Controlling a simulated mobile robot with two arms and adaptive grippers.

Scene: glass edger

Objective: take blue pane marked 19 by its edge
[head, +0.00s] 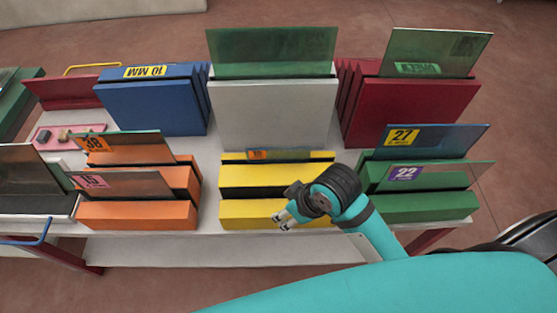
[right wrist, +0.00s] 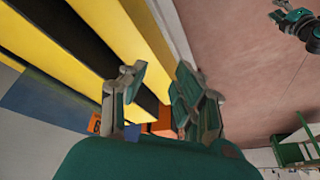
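A tinted pane with a pink label (head: 126,184) stands in the front slot of the orange rack (head: 140,216); its number looks like 15 or 19, and its colour is greyish here, not clearly blue. A pane with a small orange label (head: 300,155) shows as a thin strip in the yellow rack (head: 262,214); I cannot read its number. My right gripper (head: 283,219) is over the yellow rack's front edge, fingers pointing left. In the right wrist view its fingers (right wrist: 158,88) are apart with no pane between them. What looks like my left gripper (right wrist: 285,12) shows small at the upper right.
A pane marked 38 (head: 125,150) stands behind the pink-labelled one. Panes marked 27 (head: 450,139) and 22 (head: 440,178) stand in the green rack (head: 430,207). Blue (head: 150,106), white (head: 275,110) and dark red (head: 415,110) racks line the back. The floor in front is open.

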